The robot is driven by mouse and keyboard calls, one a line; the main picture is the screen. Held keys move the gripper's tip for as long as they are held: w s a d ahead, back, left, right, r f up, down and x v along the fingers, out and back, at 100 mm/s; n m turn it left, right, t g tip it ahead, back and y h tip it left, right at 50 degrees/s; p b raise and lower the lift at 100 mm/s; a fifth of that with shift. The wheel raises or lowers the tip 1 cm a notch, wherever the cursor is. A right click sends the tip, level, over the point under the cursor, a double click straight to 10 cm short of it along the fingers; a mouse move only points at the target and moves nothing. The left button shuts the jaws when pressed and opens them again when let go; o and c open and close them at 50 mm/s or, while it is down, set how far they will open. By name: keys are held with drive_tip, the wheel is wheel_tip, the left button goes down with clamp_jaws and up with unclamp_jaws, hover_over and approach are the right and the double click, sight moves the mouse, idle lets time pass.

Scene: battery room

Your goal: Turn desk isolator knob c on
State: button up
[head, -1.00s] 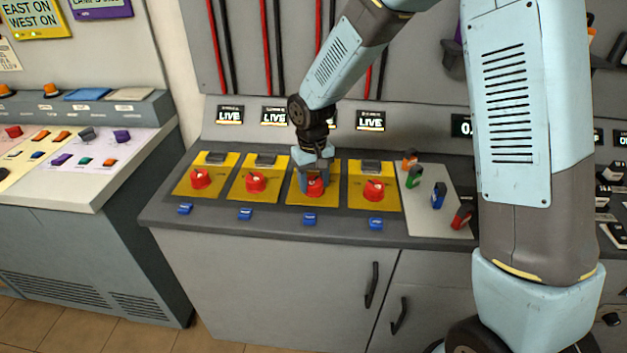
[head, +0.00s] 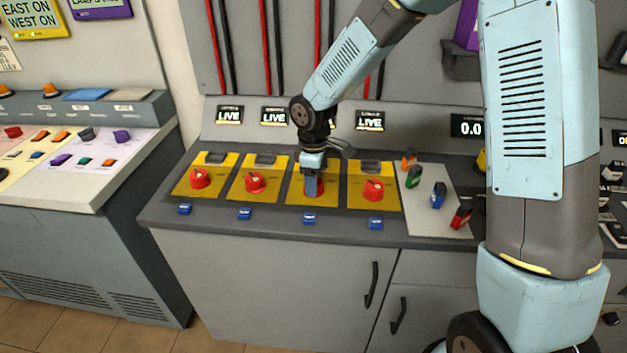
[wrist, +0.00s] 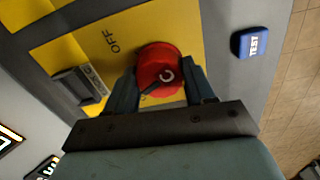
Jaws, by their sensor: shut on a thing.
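Knob c (wrist: 157,66) is a round red knob with a white letter C, on a yellow plate (wrist: 75,40) marked OFF. My gripper (wrist: 160,72) is shut on it, one finger on each side. In the head view my gripper (head: 311,187) points down onto the third yellow plate (head: 299,202) from the left and hides most of the knob. Any ON mark is hidden from me. The LIVE display behind this plate is covered by my arm.
Red knobs stand on the neighbouring plates, on the left (head: 256,182) and right (head: 373,190). Blue TEST buttons line the front, one near my gripper (wrist: 253,42). Coloured levers (head: 438,195) stand to the right.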

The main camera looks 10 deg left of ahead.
drive_tip(key=shift+w+d+n, duration=0.1)
drive_tip(key=shift+n, duration=1.5)
drive_tip(key=o, duration=1)
drive_tip(key=shift+o, duration=0.2)
drive_tip(key=shift+r, duration=0.1)
wheel_tip(320, 180, up, 14)
drive_tip(key=shift+s+f, duration=0.2)
drive_tip(key=shift+f, duration=0.05)
